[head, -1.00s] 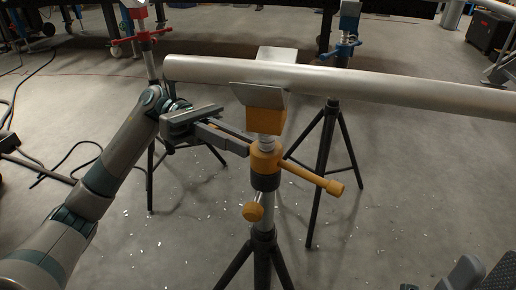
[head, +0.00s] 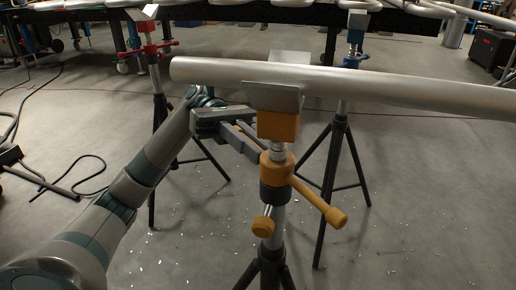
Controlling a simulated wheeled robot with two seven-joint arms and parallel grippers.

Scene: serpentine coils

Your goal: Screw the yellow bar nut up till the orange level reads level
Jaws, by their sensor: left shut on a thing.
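The yellow bar nut (head: 277,170) sits on the threaded stem of a black tripod stand near the middle of the head view. One of its bars (head: 320,205) points to the front right and ends in a round knob. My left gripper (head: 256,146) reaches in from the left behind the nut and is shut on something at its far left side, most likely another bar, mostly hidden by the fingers. Above the nut, an orange block with a metal cradle (head: 275,97) is under the long silver pipe (head: 390,88). I cannot make out an orange level. My right gripper is out of view.
A red-nut stand (head: 152,55) is behind at the left and a blue-nut stand (head: 354,45) behind the pipe. A yellow clamp knob (head: 263,227) sticks out below the nut. Tripod legs spread over the floor. Cables lie at the left.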

